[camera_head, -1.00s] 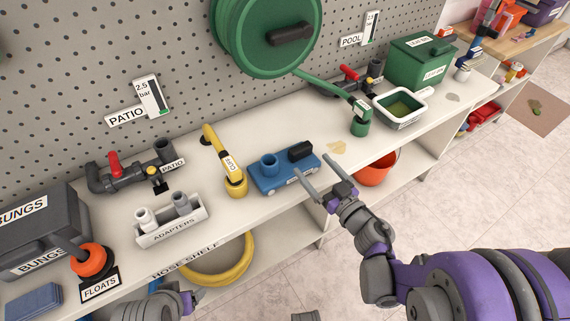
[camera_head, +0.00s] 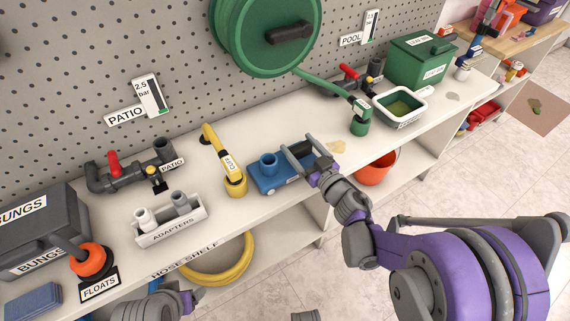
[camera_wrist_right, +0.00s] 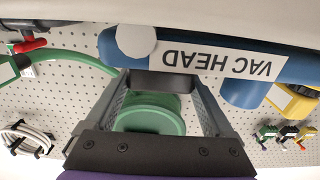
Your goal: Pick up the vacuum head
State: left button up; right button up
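The vacuum head (camera_head: 270,182) is a blue block with a round socket on top, on the shelf top right of the yellow cuff. In the right wrist view its "VAC HEAD" label (camera_wrist_right: 215,60) shows upside down. My right gripper (camera_head: 297,151) is open, its two fingers reaching over the right end of the vacuum head. In the right wrist view the fingers (camera_wrist_right: 160,85) stand on either side of the head's dark block (camera_wrist_right: 158,82); I cannot tell whether they touch it. My left gripper (camera_head: 180,302) is at the bottom edge, its fingers not clearly visible.
The yellow cuff hose (camera_head: 235,180) stands close left of the vacuum head. A green hose end (camera_head: 360,122) and a white-rimmed tray (camera_head: 402,122) are to the right. The adapters box (camera_head: 170,228) is further left. An orange bucket (camera_head: 375,170) is below.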

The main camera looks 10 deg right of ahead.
jog(key=c, duration=1)
jog(key=shift+o, duration=0.2)
jog(key=shift+r, duration=0.1)
notch_tip(320, 180, up, 10)
jog(key=p, duration=0.3)
jog(key=shift+s, duration=0.1)
